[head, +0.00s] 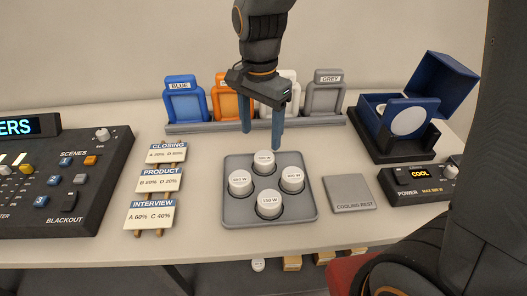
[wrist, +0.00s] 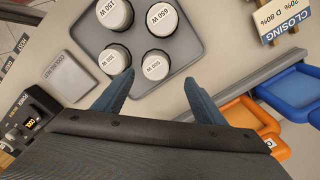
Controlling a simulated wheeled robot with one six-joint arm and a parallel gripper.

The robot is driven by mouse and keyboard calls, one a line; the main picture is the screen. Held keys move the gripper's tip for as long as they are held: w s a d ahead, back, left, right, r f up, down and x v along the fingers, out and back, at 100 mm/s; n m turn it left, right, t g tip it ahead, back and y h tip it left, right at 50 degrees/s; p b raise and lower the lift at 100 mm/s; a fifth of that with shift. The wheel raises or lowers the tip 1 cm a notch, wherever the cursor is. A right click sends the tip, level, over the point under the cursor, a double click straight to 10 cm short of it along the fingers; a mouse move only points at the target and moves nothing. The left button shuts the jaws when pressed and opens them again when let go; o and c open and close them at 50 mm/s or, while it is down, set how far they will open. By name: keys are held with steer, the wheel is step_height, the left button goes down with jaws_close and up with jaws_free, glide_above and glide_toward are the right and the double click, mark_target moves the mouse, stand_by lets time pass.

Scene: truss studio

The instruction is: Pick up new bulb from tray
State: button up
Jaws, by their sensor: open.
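A grey tray (head: 230,214) on the table holds several white-capped bulbs in round wells. The back bulb (head: 264,158) reads about 500 W; in the wrist view it (wrist: 155,65) is nearest the gap between my fingers. My gripper (head: 262,136) has two blue fingers pointing down, open and empty, above and just behind the tray. It also shows in the wrist view (wrist: 159,78), apart from the bulbs.
A rack behind my gripper holds blue (head: 184,101), orange, white and grey (head: 324,95) frames. A cooling rest plate (head: 349,194) lies right of the tray. An open blue case (head: 440,85) and power box (head: 420,182) stand farther right; cue cards (head: 152,214) and a console (head: 75,180) stand left.

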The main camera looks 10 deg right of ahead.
mark_target(264, 157)
steer(key=shift+s+d+f+p, duration=0.15)
steer(key=shift+f+p, duration=0.15)
steer(key=shift+f, duration=0.9)
steer(key=shift+d+f+p, duration=0.1)
steer(key=shift+f+p, duration=0.15)
steer(key=shift+f, duration=1)
steer(key=shift+s+d+f+p, duration=0.15)
steer(key=shift+f+p, duration=0.15)
steer(key=shift+f, duration=0.9)
steer(key=c, duration=1.2)
